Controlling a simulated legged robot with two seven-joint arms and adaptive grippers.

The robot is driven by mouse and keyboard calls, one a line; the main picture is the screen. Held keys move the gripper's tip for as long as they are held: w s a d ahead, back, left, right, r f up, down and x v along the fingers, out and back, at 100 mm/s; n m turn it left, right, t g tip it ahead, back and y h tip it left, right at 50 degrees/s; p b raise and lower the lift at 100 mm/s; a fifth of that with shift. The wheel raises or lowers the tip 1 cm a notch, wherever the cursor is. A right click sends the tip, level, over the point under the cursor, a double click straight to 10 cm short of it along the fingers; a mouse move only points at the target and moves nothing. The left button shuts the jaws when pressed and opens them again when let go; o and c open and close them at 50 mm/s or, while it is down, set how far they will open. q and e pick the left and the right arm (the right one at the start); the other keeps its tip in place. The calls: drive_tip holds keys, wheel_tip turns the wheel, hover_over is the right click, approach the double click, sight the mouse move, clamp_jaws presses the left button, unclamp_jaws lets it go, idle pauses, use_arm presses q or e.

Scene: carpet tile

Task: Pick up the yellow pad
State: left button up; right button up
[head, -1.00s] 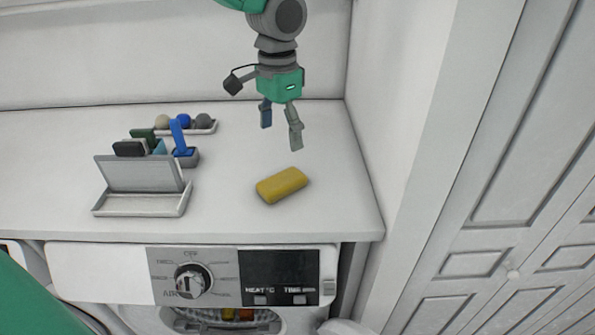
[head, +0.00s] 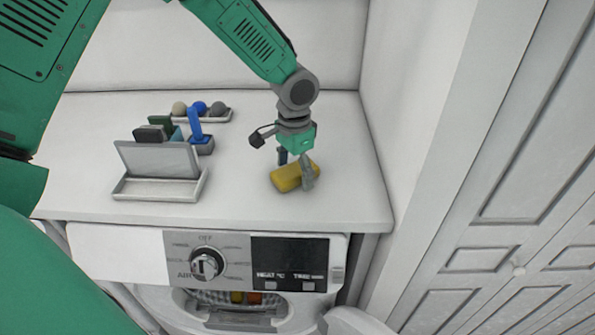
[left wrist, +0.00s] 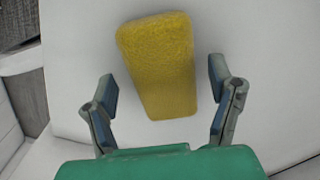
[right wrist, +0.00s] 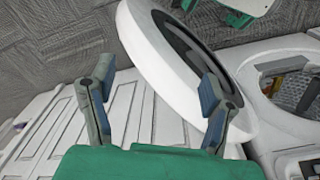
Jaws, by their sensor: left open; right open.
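The yellow pad (head: 287,179) lies flat on the white counter, right of centre, near the front edge. My left gripper (head: 296,172) is open and reaches down over the pad, with one finger behind it and one in front of its right end. In the left wrist view the yellow pad (left wrist: 158,65) lies between and beyond the two spread fingers of the left gripper (left wrist: 164,95), with a gap on each side. My right gripper (right wrist: 154,95) is open and empty in the right wrist view, with the open round washer door beyond it.
A white tray with an upright grey panel (head: 160,168) stands left on the counter (head: 240,205). Behind it are a blue brush (head: 196,125) and a tray of balls (head: 230,115). A wall bounds the right. The washer's control panel (head: 205,262) is below.

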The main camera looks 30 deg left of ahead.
use_arm(q)
drive_tip(key=shift+f, duration=0.3)
drive_tip(key=shift+a, duration=0.45)
drive_tip(key=c, duration=1.1)
drive_tip(key=shift+d, duration=0.1)
drive_tip(key=shift+c, duration=0.7)
drive_tip(key=shift+d, duration=0.15)
use_arm(e)
drive_tip(key=shift+a, duration=0.2)
